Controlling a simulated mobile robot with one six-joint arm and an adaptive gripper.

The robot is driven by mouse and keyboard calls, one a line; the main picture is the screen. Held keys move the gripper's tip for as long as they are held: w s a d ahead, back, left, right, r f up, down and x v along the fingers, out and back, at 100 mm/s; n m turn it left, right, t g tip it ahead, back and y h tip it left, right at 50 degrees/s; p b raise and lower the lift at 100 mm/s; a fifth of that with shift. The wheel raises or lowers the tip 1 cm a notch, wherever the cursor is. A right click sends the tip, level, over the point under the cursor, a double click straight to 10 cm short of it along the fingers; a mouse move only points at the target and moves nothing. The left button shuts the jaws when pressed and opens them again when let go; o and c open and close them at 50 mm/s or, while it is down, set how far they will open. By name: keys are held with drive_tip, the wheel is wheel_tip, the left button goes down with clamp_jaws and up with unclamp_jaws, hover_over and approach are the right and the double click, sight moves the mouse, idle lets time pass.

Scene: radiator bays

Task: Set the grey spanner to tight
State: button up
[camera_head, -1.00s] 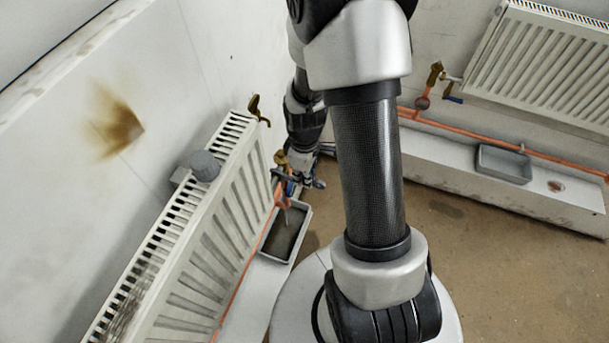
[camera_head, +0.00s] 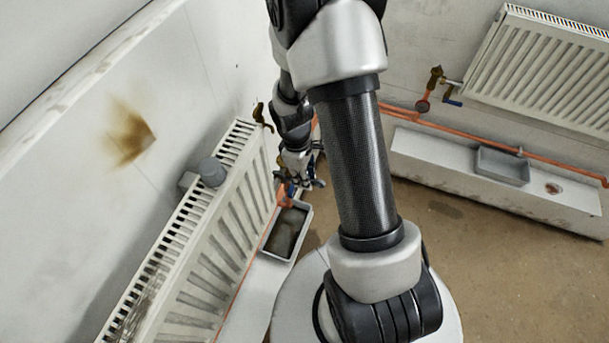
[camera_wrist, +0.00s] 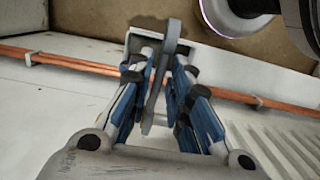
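In the wrist view the grey spanner (camera_wrist: 163,72) is a long thin bar with a rounded upper end, running between the two blue-padded fingers of my gripper (camera_wrist: 166,72). The fingers are close in on both sides of it; I cannot tell whether they press on it.
A second radiator (camera_head: 540,75) with a brass valve (camera_head: 434,80) is on the right wall, above a ledge with another grey tray (camera_head: 503,166). Orange pipes run along the walls. A grey knob-like piece (camera_head: 212,171) sits on the left radiator. The brown floor is clear.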

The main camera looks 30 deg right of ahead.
drive_tip(key=shift+o, duration=0.8)
drive_tip(key=shift+w+r, duration=0.1)
drive_tip(key=shift+r, duration=0.25)
wheel_tip(320, 180, up, 11)
drive_tip(key=shift+w+a, duration=0.45)
drive_tip(key=shift+r, duration=0.1)
